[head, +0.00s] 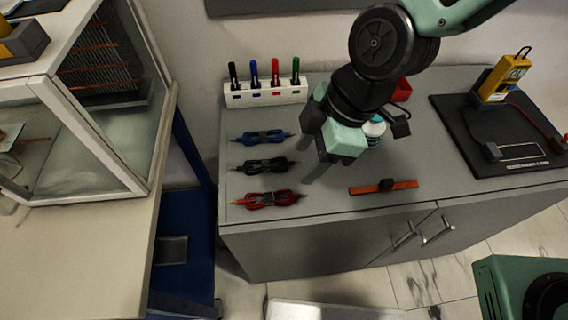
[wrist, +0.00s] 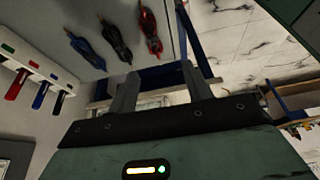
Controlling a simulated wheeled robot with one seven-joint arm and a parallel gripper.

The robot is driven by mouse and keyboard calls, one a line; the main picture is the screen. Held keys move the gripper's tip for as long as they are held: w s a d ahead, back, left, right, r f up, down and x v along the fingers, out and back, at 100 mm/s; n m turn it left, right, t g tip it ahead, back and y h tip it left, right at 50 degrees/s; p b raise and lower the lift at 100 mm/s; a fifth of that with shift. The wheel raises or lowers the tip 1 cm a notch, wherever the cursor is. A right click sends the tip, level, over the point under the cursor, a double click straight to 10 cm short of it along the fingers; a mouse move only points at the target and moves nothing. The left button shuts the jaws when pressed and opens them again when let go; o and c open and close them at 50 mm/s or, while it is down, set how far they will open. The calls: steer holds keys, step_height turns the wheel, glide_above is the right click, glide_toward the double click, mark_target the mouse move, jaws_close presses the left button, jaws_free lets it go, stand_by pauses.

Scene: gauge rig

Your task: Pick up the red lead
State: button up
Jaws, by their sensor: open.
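The red lead (head: 268,199) is a coiled bundle with a dark band around its middle. It lies on the grey cabinet top near the front left edge, and it also shows at the top of the wrist view (wrist: 150,30). My gripper (head: 307,160) is open, with nothing between its fingers. In the head view it is to the right of the leads and farther back than the red one, apart from it. In the wrist view my gripper's two fingers (wrist: 159,80) point toward the cabinet's edge, and the red lead is beyond them.
A black lead (head: 264,165) and a blue lead (head: 263,137) lie behind the red one. A white rack (head: 265,94) of markers stands at the back. An orange bar (head: 383,187) lies to the right. A yellow meter (head: 503,78) stands on a black board (head: 480,125).

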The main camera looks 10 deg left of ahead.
glide_toward(269, 196)
steer(key=f, duration=0.1)
steer(key=s+f, duration=0.1)
steer(key=shift+a+f, duration=0.3)
steer(key=shift+a, duration=0.05)
steer(key=shift+w+p+x, duration=0.2)
steer(key=shift+p+x, duration=0.2)
steer(key=shift+x, duration=1.05)
steer(key=shift+w+p+x, duration=0.15)
steer(key=shift+p+x, duration=0.25)
steer(key=shift+x, duration=1.1)
steer(key=shift+a, duration=0.15)
steer(key=shift+r, duration=0.1)
steer(key=c, duration=0.9)
